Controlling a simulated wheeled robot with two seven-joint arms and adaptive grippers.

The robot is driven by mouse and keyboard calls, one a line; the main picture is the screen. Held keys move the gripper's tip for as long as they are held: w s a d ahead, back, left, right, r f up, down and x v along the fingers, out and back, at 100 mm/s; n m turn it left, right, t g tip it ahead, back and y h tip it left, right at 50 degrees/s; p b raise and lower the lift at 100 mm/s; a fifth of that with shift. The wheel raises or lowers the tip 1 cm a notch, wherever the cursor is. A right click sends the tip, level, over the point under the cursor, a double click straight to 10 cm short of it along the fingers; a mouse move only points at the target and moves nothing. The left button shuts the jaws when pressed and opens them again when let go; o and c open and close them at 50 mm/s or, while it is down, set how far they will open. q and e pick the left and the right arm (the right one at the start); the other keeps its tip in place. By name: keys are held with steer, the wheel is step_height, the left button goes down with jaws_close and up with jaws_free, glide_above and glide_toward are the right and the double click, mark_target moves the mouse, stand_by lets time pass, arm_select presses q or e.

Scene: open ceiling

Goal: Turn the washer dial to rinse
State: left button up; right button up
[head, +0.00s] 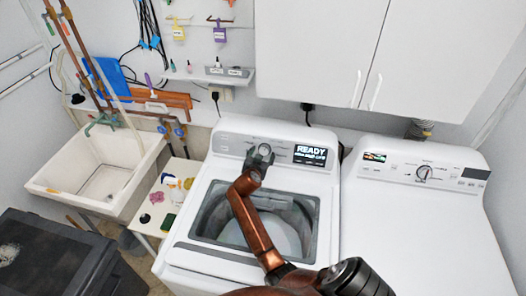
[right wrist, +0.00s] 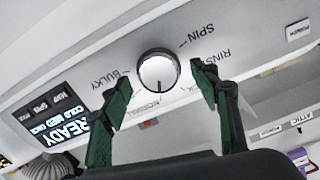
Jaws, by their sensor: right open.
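The washer (head: 190,245) is white with its lid open and its tub showing. Its dial (head: 264,150) is on the panel left of the display. In the right wrist view the dial (right wrist: 158,72) is a round silver knob with a dark mark at the bottom of its face. The labels BULKY, SPIN and RINSE (right wrist: 216,66) surround it; RINSE is to its right, partly behind a finger. My right gripper (head: 259,158) is open in front of the dial. Its green fingers (right wrist: 160,82) are on either side of the knob, with no visible contact. My left gripper is out of view.
The display (head: 310,155) reads READY. A white dryer (head: 420,220) stands right of the washer, under a wall cabinet (head: 320,50). A sink (head: 100,170) and a small table (head: 150,212) with small items are on the left. A dark bin (head: 50,260) stands front left.

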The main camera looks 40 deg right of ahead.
steer(key=shift+x, duration=1.05)
steer(key=c, duration=1.2)
